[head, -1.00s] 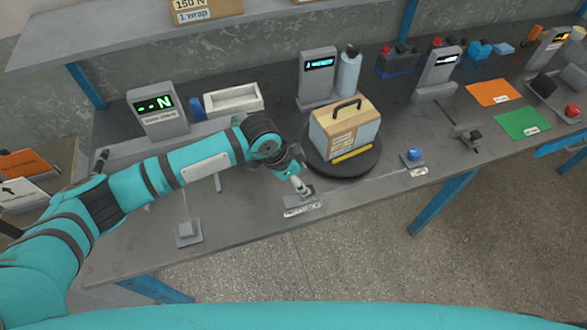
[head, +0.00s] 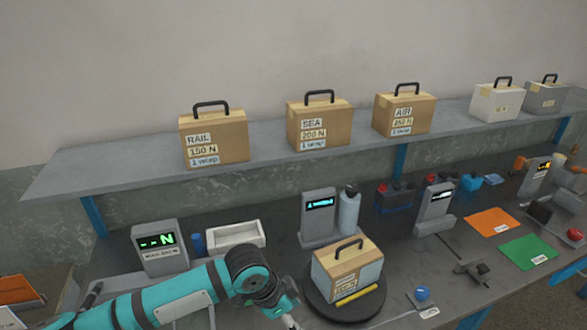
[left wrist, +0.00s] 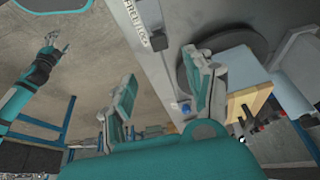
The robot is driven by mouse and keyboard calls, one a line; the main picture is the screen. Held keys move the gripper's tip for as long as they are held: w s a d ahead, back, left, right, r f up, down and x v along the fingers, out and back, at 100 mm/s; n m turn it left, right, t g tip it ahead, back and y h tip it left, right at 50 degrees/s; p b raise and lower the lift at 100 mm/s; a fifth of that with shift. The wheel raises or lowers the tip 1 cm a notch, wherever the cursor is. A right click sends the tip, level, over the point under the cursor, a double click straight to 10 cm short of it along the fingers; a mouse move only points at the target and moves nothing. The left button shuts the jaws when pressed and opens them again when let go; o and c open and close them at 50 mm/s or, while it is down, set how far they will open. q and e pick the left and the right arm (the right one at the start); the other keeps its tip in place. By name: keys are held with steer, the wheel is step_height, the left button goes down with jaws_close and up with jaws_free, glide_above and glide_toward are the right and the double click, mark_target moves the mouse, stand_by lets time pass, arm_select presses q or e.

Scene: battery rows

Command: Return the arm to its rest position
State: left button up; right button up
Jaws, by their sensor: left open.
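My left arm, teal with dark joints, reaches in from the lower left of the head view. Its gripper (head: 290,320) is at the bottom edge, mostly cut off, left of the black turntable (head: 318,308). The left wrist view shows this gripper (left wrist: 162,68) with its two fingers wide apart and nothing between them. A carton with a black handle (head: 347,270) stands on the turntable, apart from the gripper. My right arm is outside the head view; its gripper (left wrist: 52,45) shows small at the left of the left wrist view, too small to judge.
The workbench holds a green-lit display (head: 160,248), a white tray (head: 236,236), a blue-lit display (head: 319,217), a grey bottle (head: 349,210) and a blue button (head: 422,293). A shelf (head: 262,166) above carries several handled boxes. Orange (head: 494,222) and green (head: 529,252) mats lie right.

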arm_select(q)
steer(key=s+d+n+t+h, duration=0.1)
steer(key=s+d+n+h, duration=0.15)
steer(key=s, duration=0.65)
steer(key=s+a+f+n+y, duration=0.2)
steer(key=s+a+n, duration=0.15)
steer(key=a, duration=0.45)
steer(key=s+a+f+n+t+y, duration=0.1)
steer(key=s+a+n+y, duration=0.15)
steer(key=s+a, duration=0.35)
steer(key=s+a+f+n+y, duration=0.2)
steer(key=s+a+n, duration=0.15)
steer(key=a, duration=0.55)
step_height(320, 180, down, 30)
steer(key=s+g+b, duration=0.1)
steer(key=s+b, duration=0.1)
steer(key=b, duration=0.1)
steer(key=s+a+f+g+b, duration=0.1)
steer(key=s+a+f, duration=0.1)
steer(key=s+f, duration=1.3)
steer(key=shift+s+a+f, duration=0.4)
steer(key=shift+s, duration=0.05)
